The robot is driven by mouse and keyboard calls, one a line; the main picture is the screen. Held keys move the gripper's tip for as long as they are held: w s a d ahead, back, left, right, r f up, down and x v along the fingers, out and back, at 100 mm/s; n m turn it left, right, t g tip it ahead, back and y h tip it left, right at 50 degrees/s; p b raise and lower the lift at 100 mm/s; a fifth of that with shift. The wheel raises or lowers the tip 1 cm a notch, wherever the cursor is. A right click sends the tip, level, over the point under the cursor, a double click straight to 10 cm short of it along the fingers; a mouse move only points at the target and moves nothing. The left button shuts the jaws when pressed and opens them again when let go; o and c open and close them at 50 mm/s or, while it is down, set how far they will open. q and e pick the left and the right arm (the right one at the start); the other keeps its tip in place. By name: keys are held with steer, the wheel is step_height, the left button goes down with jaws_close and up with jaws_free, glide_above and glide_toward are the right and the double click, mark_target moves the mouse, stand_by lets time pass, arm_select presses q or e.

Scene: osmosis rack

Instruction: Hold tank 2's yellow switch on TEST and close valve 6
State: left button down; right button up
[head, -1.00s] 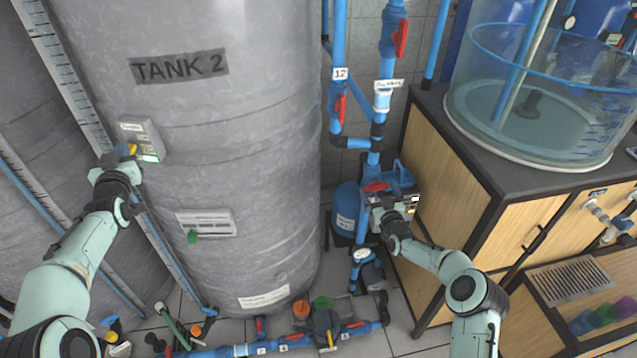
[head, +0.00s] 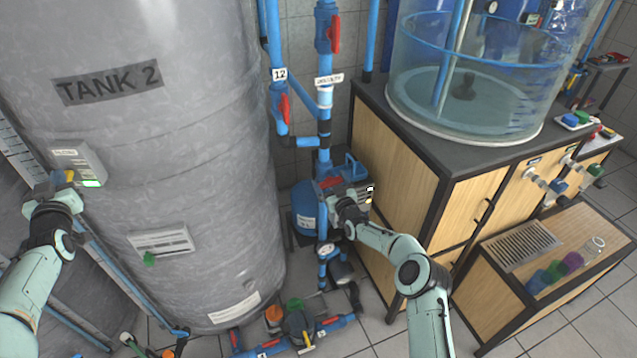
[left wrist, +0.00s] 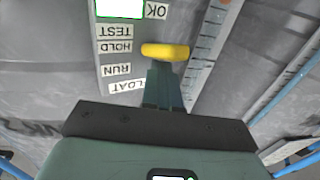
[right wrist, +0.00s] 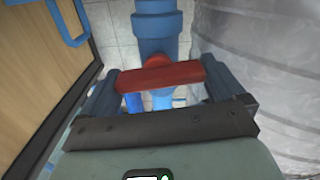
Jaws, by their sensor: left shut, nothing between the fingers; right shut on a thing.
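The yellow switch (head: 70,175) is on the small grey box (head: 88,160) on tank 2 (head: 190,150). My left gripper (head: 62,188) is shut and empty at the switch. In the left wrist view, its closed fingertips (left wrist: 163,80) appear to touch the yellow lever (left wrist: 165,51), which is level with the HOLD label, near TEST. A screen beside the labels glows green at its edge. My right gripper (right wrist: 160,90) is shut on a red valve handle (right wrist: 160,76), which lies across its blue pipe. In the head view the handle (head: 330,183) is partly hidden; no valve number is readable.
Blue pipes (head: 325,120) with other red handles (head: 334,33) rise behind. More valves (head: 300,325) lie along the floor.

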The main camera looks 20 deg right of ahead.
arm_select(q)
steer(key=shift+f, duration=0.15)
arm_select(e)
steer(key=shift+m, duration=0.8)
steer(key=o, duration=0.6)
steer(key=shift+o, duration=0.2)
steer(key=s, duration=1.2)
arm_select(q)
step_height(320, 180, up, 9)
steer(key=p, duration=0.3)
steer(key=shift+f, duration=0.15)
arm_select(e)
step_height(320, 180, up, 6)
steer(key=w, duration=0.2)
steer(key=shift+w+f, duration=0.2)
steer(key=shift+f, duration=0.05)
